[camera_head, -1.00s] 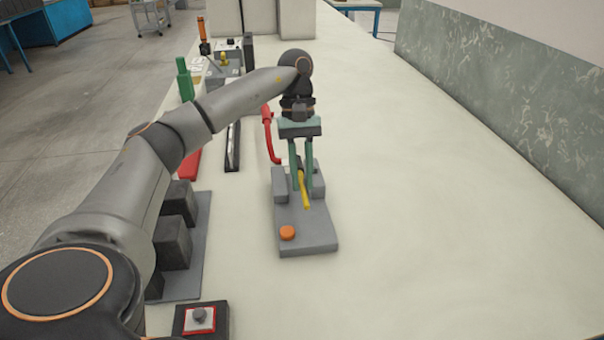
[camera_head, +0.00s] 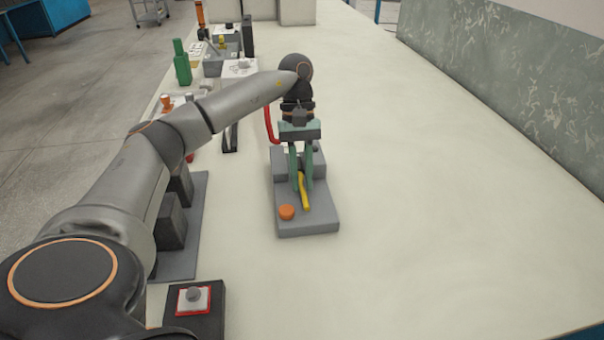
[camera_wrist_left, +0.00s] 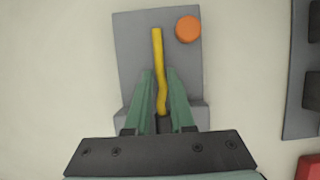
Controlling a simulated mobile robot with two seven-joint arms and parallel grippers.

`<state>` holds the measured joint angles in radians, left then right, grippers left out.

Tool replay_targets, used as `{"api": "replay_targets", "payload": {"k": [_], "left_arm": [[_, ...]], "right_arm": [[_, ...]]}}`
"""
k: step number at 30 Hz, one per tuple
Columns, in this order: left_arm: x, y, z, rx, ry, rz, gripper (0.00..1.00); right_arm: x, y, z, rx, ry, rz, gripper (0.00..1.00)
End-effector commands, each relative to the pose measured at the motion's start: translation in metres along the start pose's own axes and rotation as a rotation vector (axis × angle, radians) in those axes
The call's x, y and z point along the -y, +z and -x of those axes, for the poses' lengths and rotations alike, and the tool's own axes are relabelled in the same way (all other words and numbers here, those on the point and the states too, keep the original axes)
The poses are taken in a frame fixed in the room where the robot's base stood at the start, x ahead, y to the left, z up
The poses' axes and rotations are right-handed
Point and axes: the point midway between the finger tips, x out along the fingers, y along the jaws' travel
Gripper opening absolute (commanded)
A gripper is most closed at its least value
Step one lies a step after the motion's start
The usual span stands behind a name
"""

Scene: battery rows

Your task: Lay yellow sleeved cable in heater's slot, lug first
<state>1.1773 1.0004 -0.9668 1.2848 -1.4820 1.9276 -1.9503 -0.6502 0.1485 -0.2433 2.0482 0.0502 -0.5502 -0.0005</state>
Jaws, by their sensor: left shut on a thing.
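The yellow sleeved cable (camera_head: 304,192) is between the green fingers of my left gripper (camera_head: 303,187), which is shut on it. In the left wrist view the cable (camera_wrist_left: 158,70) runs out from between the fingers (camera_wrist_left: 163,95) over the grey plate. The heater (camera_head: 310,226) is a grey base with raised grey blocks at its far end and an orange knob (camera_head: 287,212) at its near left corner. The fingers are down at the raised blocks. The cable's far end, its lug and the slot are hidden by the gripper, so I cannot tell whether the cable touches the slot floor.
A red curved handle (camera_head: 269,125) stands just behind the heater. Dark blocks on a grey plate (camera_head: 190,244) lie to its left, with a red-framed button box (camera_head: 194,300) nearer. Green and grey items line the back left. The table right of the heater is clear.

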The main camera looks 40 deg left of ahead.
Motion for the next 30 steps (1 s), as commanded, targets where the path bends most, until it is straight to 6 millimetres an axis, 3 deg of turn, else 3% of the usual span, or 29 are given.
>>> {"api": "replay_targets", "payload": {"k": [7,8,16,25,30], "left_arm": [[0.000,0.000,0.000,0.000,0.001,0.000,0.00],[0.000,0.000,0.000,0.000,0.001,0.000,0.25],[0.000,0.000,0.000,0.000,0.000,0.000,0.55],[0.000,0.000,0.002,0.000,0.000,0.000,0.57],[-0.001,0.000,0.022,-0.001,0.003,0.000,0.57]], "right_arm": [[-0.001,-0.002,0.001,-0.004,0.001,0.001,0.00],[-0.001,-0.002,0.001,-0.004,0.001,0.001,0.00],[-0.001,-0.002,0.001,-0.004,0.002,0.001,0.00],[-0.001,-0.002,0.001,-0.002,0.002,0.000,0.00],[-0.001,-0.002,0.002,0.002,0.002,-0.001,0.00]]}}
